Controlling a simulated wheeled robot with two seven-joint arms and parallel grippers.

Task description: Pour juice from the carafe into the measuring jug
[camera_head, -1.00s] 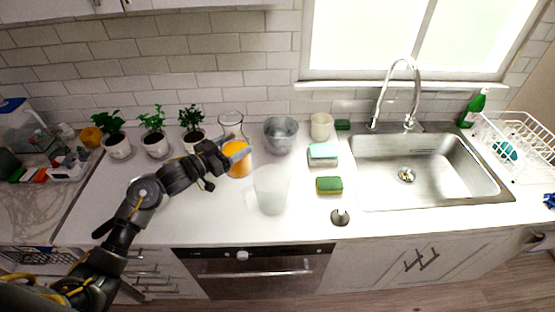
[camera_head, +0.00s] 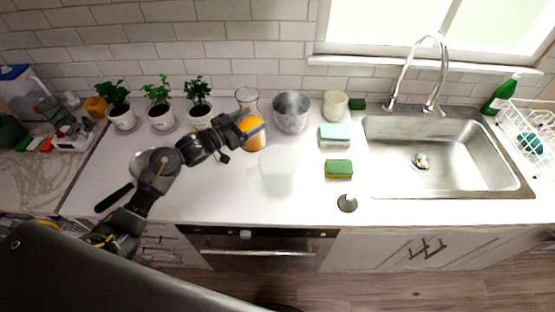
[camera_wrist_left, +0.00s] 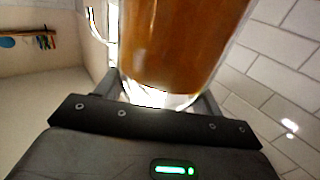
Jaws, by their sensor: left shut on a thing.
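The carafe (camera_head: 252,138) holds orange juice and has a clear neck; it looks upright over the counter behind the measuring jug. My left gripper (camera_head: 246,127) is shut on the carafe, reaching in from the left. In the left wrist view, the carafe (camera_wrist_left: 182,45) fills the space between the fingers, with amber juice inside. I cannot tell whether its base touches the counter. The translucent measuring jug (camera_head: 277,173) stands on the counter, in front and slightly right of the carafe, and looks empty. My right gripper is not in view.
A grey metal bowl (camera_head: 291,112) stands right of the carafe, with a cream cup (camera_head: 335,105) beside it. Sponges (camera_head: 338,169) lie left of the sink (camera_head: 440,155). Potted plants (camera_head: 161,115) line the wall. A pan with a black handle (camera_head: 114,197) lies under my arm.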

